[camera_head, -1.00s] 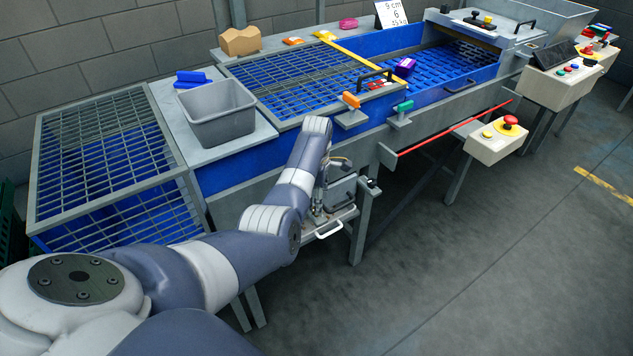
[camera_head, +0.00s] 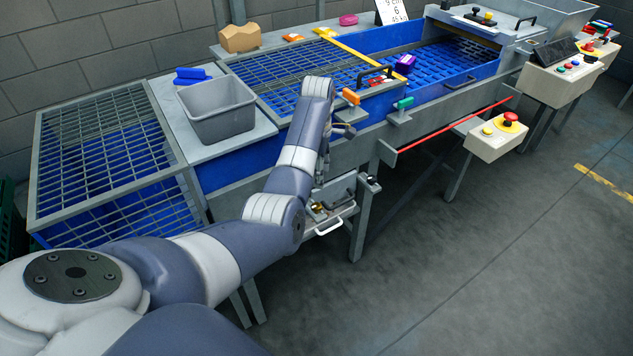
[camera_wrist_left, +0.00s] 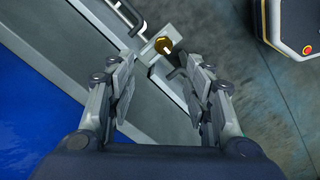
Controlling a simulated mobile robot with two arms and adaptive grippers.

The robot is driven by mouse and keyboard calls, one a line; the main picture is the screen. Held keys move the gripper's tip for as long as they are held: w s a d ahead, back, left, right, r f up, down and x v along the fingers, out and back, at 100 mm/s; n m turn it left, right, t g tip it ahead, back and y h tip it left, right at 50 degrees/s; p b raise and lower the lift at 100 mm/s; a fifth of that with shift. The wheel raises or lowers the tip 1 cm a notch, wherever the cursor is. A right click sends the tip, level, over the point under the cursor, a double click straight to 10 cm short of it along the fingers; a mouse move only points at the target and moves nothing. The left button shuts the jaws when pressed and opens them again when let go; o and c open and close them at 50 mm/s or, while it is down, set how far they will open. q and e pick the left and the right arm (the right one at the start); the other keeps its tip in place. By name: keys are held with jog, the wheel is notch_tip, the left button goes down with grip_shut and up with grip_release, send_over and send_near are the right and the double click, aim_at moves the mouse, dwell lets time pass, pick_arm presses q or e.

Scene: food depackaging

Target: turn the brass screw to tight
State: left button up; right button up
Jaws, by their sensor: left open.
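The brass screw shows in the left wrist view as a round, brass-coloured head (camera_wrist_left: 163,45) on a grey metal block, ahead of the fingertips. In the head view, a small brass-coloured part (camera_head: 319,208) shows on the low shelf at the machine's side; its fine shape is too small to tell. My left gripper (camera_wrist_left: 162,66) is open and empty, its fingers spread to either side, apart from the screw. In the head view the left gripper (camera_head: 345,131) hangs above the machine's side, partly hidden by my wrist. My right gripper is not in view.
A white handle (camera_head: 329,227) sits by the low shelf. A bracket with a black knob (camera_head: 371,180) is to its right. A control box with a red button (camera_head: 496,138) stands further right. A grey bin (camera_head: 218,108) is on the machine top. The floor in front is clear.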

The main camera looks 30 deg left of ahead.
pick_arm(q)
jog(key=w+r+t+p, duration=0.1)
jog(key=w+r, duration=0.2)
jog(key=w, duration=0.1)
jog(key=n+g+p, duration=0.1)
jog(key=n+p, duration=0.1)
jog(key=n, duration=0.1)
send_over(316, 205)
notch_tip(316, 205, down, 5)
notch_tip(316, 205, down, 10)
jog(key=shift+d+f+b, duration=0.1)
jog(key=shift+f+b, duration=0.05)
jog(key=shift+b, duration=0.75)
jog(key=c, duration=1.1)
